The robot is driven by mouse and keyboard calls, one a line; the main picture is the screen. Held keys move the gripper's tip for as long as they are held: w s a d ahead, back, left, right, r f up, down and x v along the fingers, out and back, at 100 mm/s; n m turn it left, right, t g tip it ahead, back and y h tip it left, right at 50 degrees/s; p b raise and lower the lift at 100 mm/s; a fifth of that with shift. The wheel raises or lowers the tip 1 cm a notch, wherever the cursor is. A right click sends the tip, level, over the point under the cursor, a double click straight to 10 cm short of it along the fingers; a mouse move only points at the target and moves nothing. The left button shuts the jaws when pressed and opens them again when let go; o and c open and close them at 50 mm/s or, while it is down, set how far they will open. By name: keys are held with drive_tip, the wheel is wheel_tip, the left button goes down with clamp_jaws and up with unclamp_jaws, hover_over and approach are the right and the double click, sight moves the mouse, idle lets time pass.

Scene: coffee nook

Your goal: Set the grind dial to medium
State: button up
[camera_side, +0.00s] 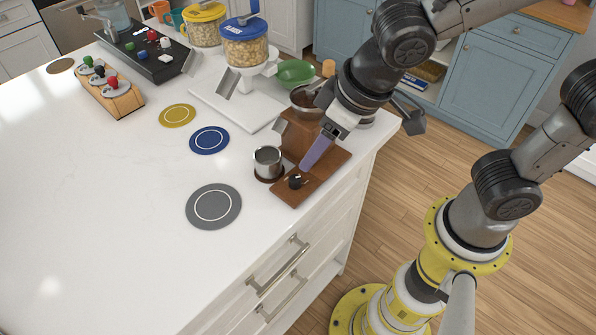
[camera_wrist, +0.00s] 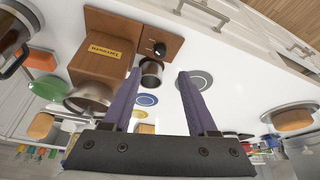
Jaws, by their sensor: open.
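The grinder is a brown wooden body (camera_side: 294,142) on a flat wooden base (camera_side: 331,166) at the counter's right edge. It also shows in the wrist view, with a yellow label (camera_wrist: 104,52). The black grind dial (camera_side: 296,181) sits on the front part of the base. In the wrist view the dial (camera_wrist: 159,49) has a small pale mark; its setting is too small to read. My gripper (camera_side: 307,166) is above the base, a little behind the dial. Its purple fingers (camera_wrist: 158,74) are open and empty, apart from the dial in the wrist view.
A metal cup (camera_side: 267,160) stands close left of the grinder base. Grey (camera_side: 198,214), blue (camera_side: 197,141) and yellow (camera_side: 177,116) discs lie on the counter. A white stand (camera_side: 236,106) and green bowl (camera_side: 296,72) are behind. The front left counter is clear.

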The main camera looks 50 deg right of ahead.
sight(295, 178)
drive_tip(key=x, duration=0.9)
drive_tip(key=shift+w+f, duration=0.1)
drive_tip(key=shift+f, duration=0.1)
clamp_jaws()
